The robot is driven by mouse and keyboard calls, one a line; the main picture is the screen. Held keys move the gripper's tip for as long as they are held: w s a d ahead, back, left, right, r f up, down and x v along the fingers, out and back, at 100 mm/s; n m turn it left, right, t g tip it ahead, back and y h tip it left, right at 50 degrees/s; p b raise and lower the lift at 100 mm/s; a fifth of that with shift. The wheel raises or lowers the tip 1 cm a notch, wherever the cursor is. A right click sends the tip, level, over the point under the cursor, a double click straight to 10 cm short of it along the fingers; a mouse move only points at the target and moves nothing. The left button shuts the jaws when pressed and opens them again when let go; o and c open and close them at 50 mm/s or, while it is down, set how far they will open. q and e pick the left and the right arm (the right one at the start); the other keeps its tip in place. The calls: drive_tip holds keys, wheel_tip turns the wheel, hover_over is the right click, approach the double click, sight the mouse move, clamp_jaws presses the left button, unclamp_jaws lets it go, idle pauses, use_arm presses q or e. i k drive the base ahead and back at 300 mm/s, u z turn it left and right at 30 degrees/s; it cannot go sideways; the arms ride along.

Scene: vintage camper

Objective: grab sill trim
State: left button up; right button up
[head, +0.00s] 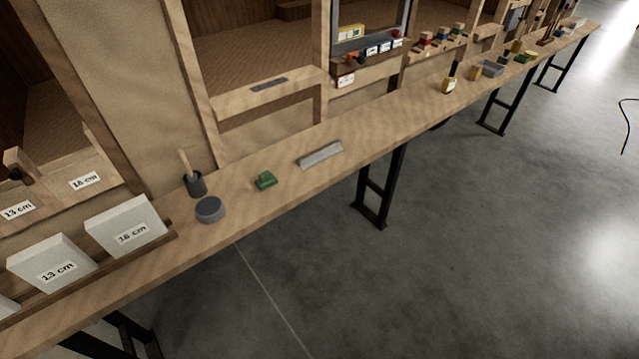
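A light grey metal-looking bar (320,155), which looks like the sill trim, lies on the long wooden bench (285,205) near its middle. It lies at a slant, apart from the things around it. Above and behind it, a window-like opening has a wooden sill (240,97) with a flat dark grey strip or slot (269,84) on it; I cannot tell which. Neither of my grippers is in view.
Left of the bar are a green block (265,180), a round grey tin (210,209) and a dark cup (196,184) holding a brush-like handle. White labelled blocks (128,227) lean at the lower left. Open concrete floor (440,250) lies in front of the bench.

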sight(309, 161)
drive_tip(key=u, duration=0.25)
drive_tip(key=k, duration=0.15)
drive_tip(key=z, duration=1.15)
drive_tip(key=i, duration=1.45)
drive_tip(key=u, duration=0.65)
